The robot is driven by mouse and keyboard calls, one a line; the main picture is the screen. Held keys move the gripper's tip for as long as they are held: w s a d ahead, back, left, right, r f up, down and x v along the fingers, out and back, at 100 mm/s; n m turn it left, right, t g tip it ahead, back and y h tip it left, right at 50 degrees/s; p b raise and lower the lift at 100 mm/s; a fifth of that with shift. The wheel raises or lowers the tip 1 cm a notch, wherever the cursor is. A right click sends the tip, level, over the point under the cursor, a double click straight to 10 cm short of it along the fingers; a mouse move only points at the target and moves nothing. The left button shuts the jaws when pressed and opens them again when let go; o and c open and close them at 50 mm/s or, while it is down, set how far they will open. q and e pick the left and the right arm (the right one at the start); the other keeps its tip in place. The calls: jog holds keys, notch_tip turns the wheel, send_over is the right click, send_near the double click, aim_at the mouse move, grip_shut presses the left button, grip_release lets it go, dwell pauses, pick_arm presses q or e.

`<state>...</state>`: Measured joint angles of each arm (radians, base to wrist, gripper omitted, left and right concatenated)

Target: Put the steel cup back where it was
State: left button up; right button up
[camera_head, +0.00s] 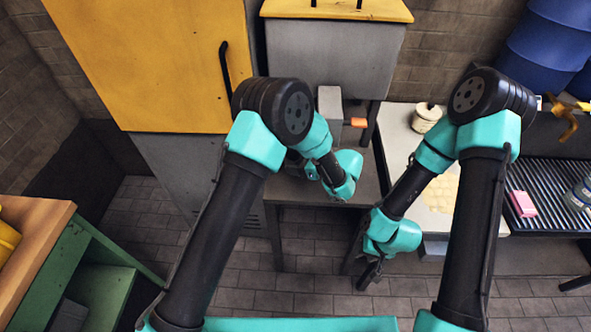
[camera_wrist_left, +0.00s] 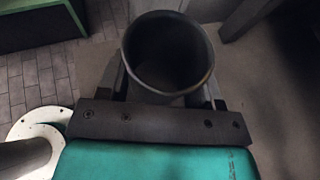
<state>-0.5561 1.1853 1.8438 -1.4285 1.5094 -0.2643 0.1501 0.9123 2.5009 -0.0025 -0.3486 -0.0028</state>
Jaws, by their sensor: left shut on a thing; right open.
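The steel cup (camera_wrist_left: 168,52) is dark grey and round, and I look into its open mouth in the left wrist view. My left gripper (camera_wrist_left: 165,92) is shut on it, with one finger on each side of the cup. No contents show in its dark inside. In the head view my left wrist is over the small grey table, and my own arm largely hides the gripper and cup. I cannot tell there whether the cup touches the table. My right gripper (camera_head: 369,274) is open and empty, low in front of the white counter.
The small grey table (camera_head: 354,201) has a grey block (camera_head: 330,104) and an orange item (camera_head: 358,122) at its back. A yellow cabinet (camera_head: 165,65) stands left. The white counter (camera_head: 396,130) bears a cream pot (camera_head: 427,117). A pink block (camera_head: 523,203) lies on the ribbed surface at right.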

pick_arm(q)
jog(key=shift+f, duration=2.1)
jog(key=shift+f, duration=0.1)
jog(key=o, duration=1.1)
jog(key=shift+r, duration=0.2)
jog(key=v, duration=0.7)
jog(key=shift+s+d, duration=0.1)
jog(key=shift+d, duration=0.15)
